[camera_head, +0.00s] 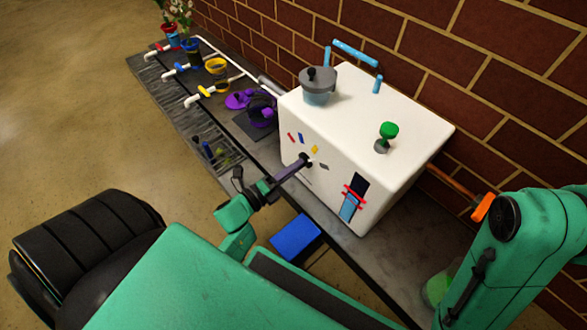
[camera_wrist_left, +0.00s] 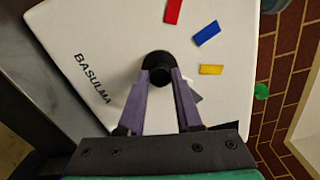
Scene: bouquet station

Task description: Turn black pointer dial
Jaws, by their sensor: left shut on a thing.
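The black pointer dial (camera_head: 308,159) is on the front face of a white box machine (camera_head: 375,105). It also shows in the left wrist view (camera_wrist_left: 158,61) as a dark round knob. My left gripper (camera_head: 301,163) reaches it from the front, its two purple fingers closed on the dial's sides. Red (camera_wrist_left: 173,11), blue (camera_wrist_left: 207,33) and yellow (camera_wrist_left: 211,69) marks sit in an arc beside the dial. A grey mark (camera_head: 324,167) is partly behind a finger in the wrist view. The fingers hide the pointer's direction. My right gripper is not in view.
An orange-ended lever (camera_head: 483,207) extends right, near my right arm. A blue block (camera_head: 295,237) is below the front face. A brick wall is behind.

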